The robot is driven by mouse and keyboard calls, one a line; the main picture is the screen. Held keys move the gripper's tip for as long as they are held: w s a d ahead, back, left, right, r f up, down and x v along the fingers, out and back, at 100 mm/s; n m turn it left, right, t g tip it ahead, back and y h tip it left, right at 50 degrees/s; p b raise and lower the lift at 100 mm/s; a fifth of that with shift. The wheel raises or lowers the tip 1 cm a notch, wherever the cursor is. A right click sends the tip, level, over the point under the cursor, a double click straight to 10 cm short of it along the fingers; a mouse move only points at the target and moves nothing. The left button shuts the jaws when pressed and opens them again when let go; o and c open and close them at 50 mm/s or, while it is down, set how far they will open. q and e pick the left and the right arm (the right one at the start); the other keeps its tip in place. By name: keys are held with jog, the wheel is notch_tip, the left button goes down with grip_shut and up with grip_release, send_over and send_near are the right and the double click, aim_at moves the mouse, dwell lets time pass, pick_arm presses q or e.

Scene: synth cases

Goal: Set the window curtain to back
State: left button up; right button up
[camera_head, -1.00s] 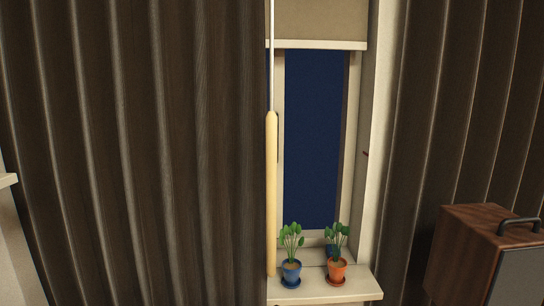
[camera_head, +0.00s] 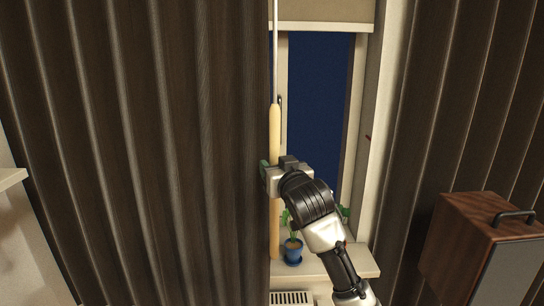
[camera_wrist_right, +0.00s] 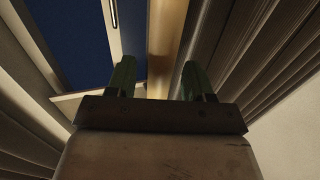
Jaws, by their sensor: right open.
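The dark brown window curtain has a wide left panel (camera_head: 130,150) and a right panel (camera_head: 460,110), with the window (camera_head: 315,110) uncovered between them. A pale wooden wand (camera_head: 275,130) hangs upright along the left panel's inner edge. My right gripper (camera_head: 266,177) is at the wand's middle in the head view and hides part of it. In the right wrist view, my right gripper (camera_wrist_right: 157,80) is open; the wand (camera_wrist_right: 165,45) appears in the gap between its fingers, with curtain folds (camera_wrist_right: 235,40) beside it. I cannot tell whether the fingers touch the wand. My left gripper is not in view.
A blue-potted plant (camera_head: 293,250) stands on the sill (camera_head: 365,262) close beside my right arm. A second plant is mostly hidden behind that arm. A wooden box (camera_head: 460,240) with a handle is at right. A blind (camera_head: 325,10) covers the window top.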

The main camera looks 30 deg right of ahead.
jog(key=shift+p+x, duration=0.45)
jog(key=shift+x, duration=1.2)
jog(key=shift+s, duration=0.1)
grip_shut()
